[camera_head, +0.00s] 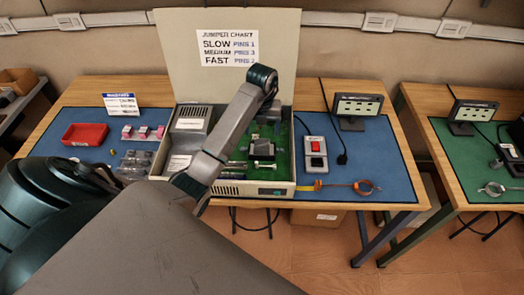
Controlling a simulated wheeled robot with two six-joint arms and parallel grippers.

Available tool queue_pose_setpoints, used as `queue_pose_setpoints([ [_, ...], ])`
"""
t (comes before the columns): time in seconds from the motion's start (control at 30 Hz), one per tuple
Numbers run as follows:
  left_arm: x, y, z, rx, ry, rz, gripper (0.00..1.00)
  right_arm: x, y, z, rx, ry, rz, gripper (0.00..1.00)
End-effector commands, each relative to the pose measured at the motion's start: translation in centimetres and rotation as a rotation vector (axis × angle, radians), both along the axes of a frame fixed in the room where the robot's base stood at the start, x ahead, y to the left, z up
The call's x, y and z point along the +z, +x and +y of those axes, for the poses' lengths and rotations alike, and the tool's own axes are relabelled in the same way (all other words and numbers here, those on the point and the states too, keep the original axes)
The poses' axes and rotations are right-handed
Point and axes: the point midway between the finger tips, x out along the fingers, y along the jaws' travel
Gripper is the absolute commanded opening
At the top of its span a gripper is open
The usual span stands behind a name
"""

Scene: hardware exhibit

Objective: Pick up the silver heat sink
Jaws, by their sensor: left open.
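The heat sink (262,149) appears as a small grey block on the green circuit board inside the open beige computer case (285,191). Its fins are too small to make out. My left arm reaches in from the left and crosses over the case. Its wrist bends down at the back of the board, and the left gripper (266,128) is small and dark there, open, just behind and above the block. I cannot tell whether its fingers touch anything. My arm link hides part of the case's middle. My right gripper is out of view.
A red tray (85,134), small pink-and-white boxes (143,132) and clear parts (134,162) lie left of the case. The raised lid (190,55) stands behind.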

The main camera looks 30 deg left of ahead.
Motion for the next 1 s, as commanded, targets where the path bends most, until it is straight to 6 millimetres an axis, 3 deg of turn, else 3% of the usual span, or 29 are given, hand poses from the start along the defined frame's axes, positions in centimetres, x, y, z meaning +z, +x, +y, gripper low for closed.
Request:
queue_pose_setpoints([
  [0.03, -1.2, 0.0, 0.0, 0.0, -0.001, -0.001, 0.76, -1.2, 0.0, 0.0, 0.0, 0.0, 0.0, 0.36],
  [0.33, -2.4, 0.0, 0.0, -0.001, -0.001, -0.001, 0.76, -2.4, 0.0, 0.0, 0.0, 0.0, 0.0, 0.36],
  [0.6, -5.5, -0.1, -0.1, -0.001, -0.001, -0.001, 0.76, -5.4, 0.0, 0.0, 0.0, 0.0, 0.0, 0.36],
  [0.77, -6.8, -0.1, 0.0, 0.0, -0.001, 0.0, 0.76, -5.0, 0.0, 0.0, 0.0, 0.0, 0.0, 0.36],
  [0.97, -6.8, -0.1, 0.0, -0.001, -0.001, -0.001, 0.76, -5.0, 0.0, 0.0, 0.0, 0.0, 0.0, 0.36],
  [1.0, -6.8, -0.1, -0.1, -0.001, -0.001, -0.001, 0.7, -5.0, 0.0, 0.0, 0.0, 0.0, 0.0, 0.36],
])
